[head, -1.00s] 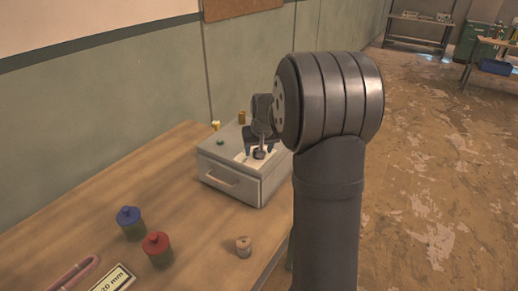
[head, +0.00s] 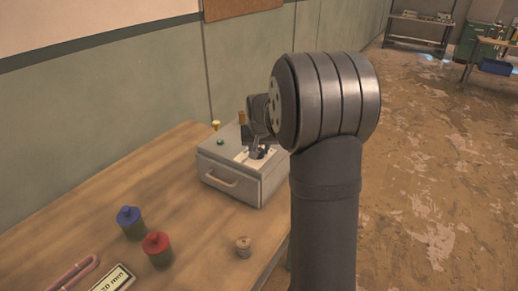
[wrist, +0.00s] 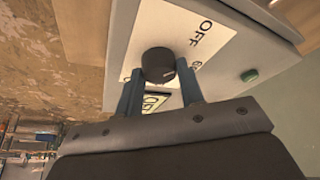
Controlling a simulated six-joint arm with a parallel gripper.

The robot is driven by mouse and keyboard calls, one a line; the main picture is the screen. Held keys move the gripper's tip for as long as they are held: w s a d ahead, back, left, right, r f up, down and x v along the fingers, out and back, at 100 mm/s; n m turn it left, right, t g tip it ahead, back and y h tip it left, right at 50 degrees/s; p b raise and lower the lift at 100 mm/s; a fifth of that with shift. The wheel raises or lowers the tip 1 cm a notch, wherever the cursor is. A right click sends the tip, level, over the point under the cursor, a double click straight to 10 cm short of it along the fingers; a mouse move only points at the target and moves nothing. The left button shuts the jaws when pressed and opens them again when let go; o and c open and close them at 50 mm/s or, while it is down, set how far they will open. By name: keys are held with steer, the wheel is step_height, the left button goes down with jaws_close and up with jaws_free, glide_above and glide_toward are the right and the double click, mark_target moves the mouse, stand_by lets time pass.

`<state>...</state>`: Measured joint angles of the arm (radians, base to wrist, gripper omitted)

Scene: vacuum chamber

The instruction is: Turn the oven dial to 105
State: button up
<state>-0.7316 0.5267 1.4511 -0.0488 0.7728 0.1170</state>
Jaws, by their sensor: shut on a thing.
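The oven (head: 213,165) is a grey box with a front handle, standing on the wooden bench. Its black round dial (wrist: 158,64) sits on a white plate (wrist: 208,22) on the top face. The plate is printed OFF. A small sign (wrist: 156,101) shows between my fingers, its text partly hidden and not clearly readable. My gripper (wrist: 161,80) is shut on the dial, one finger on each side of it. In the head view the gripper (head: 259,150) is over the oven top and the dial is mostly hidden by it. I cannot read the dial's setting.
A green button (wrist: 249,75) is beside the plate. A blue-lidded jar (head: 129,220), a red-lidded jar (head: 157,248), a small round piece (head: 243,246) and a 20 mm sign (head: 114,280) stand in front of the oven. Bare bench lies left of it.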

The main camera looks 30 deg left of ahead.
steer(key=m+h, duration=0.1)
steer(key=m, duration=0.2)
steer(key=m+t+h, duration=0.1)
steer(key=m, duration=0.2)
steer(key=shift+a, duration=0.2)
steer(key=m+h, duration=0.1)
steer(key=m, duration=0.2)
steer(key=m+h, duration=0.1)
steer(key=m, duration=0.1)
steer(key=shift+a+m+h, duration=0.1)
steer(key=shift+m+h, duration=0.2)
steer(key=shift+m, duration=0.1)
steer(key=m, duration=0.2)
steer(key=m+g+h, duration=0.1)
steer(key=m, duration=0.2)
steer(key=shift+a+g+h, duration=0.15)
steer(key=shift+g+h, duration=0.15)
steer(key=m+g, duration=0.1)
steer(key=m, duration=0.1)
steer(key=m+h, duration=0.1)
steer(key=m, duration=0.2)
steer(key=shift+w+g, duration=0.15)
steer(key=shift+g, duration=0.25)
steer(key=shift+m, duration=0.4)
steer(key=o, duration=1)
steer(key=v, duration=1.2)
